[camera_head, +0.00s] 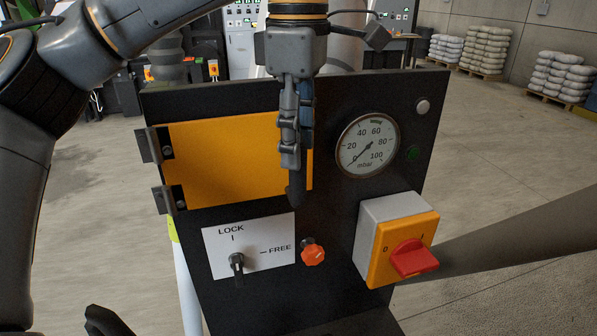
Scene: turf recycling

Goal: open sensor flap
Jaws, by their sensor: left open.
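The yellow flap (225,160) sits on the upper left of a black panel (330,225), with two hinges (154,146) along its left side. It looks closed, lying about flush with the panel. My left gripper (295,192) comes down from above and is seen nearly edge-on in front of the flap's right edge. It is open, and its fingers hide part of that edge; I cannot tell whether they touch it. A small black lever (237,266) is on the white LOCK/FREE plate (215,243) below.
A pressure gauge (367,146) is right of the flap. An orange knob (313,253) is below the gripper. A yellow box with a red rotary switch (414,258) juts out at lower right. Pallets of sacks (562,77) stand far back. Floor left of the panel looks clear.

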